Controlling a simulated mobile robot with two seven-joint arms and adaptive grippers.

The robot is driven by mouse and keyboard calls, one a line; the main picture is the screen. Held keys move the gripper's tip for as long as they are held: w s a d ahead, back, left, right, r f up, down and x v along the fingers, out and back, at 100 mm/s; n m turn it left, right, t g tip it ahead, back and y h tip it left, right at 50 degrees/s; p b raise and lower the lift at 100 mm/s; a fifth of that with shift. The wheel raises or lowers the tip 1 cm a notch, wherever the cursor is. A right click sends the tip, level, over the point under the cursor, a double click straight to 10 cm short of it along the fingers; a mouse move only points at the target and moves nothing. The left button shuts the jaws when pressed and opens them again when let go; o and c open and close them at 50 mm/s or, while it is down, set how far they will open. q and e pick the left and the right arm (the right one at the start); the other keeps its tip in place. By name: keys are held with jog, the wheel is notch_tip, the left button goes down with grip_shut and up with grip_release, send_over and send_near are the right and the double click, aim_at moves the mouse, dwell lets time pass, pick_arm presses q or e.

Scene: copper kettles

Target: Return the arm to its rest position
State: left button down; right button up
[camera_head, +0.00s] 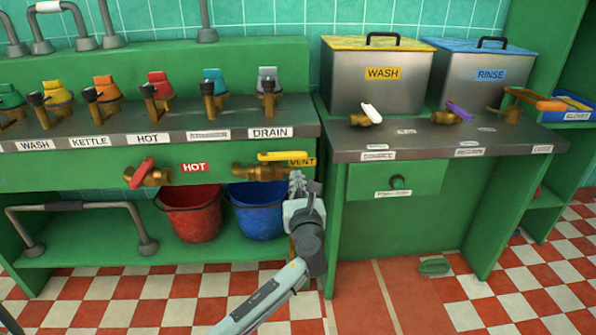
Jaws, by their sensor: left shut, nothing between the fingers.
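My left arm reaches up from the bottom middle of the head view. Its gripper (297,178) is shut and empty, with its fingers pointing up just below the yellow-handled VENT valve (283,157). From this view I cannot tell whether the fingertips touch the valve or its pipe. The yellow handle lies about level along the pipe. My right gripper is not in view.
A red-handled HOT valve (143,173) sits to the left on the green counter front. A red bucket (190,213) and a blue bucket (257,212) stand on the shelf below. A drawer counter (500,141) with WASH and RINSE tanks is right. Open tiled floor (130,300) lies in front.

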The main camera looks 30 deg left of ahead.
pick_arm(q)
jog(key=v, duration=0.6)
jog(key=s+a+f+n+g+h, duration=0.2)
jog(key=s+f+n+g, duration=0.2)
jog(key=s+f+n, duration=0.45)
jog(key=s+a+f+n+g+h, duration=0.15)
jog(key=s+f+n+g, duration=0.35)
jog(key=f, duration=0.7)
jog(key=s+d+f+n+g+h, duration=0.1)
jog(key=s+f+n+h, duration=0.1)
jog(key=s+f+n, duration=0.2)
jog(key=s+d+f+n+g+h, duration=0.1)
jog(key=s+f+n, duration=0.4)
jog(key=s+n, duration=0.5)
jog(key=shift+s+f+n+g+h, duration=0.35)
jog(key=shift+s+g+h, duration=0.15)
jog(key=shift+s+h, duration=0.3)
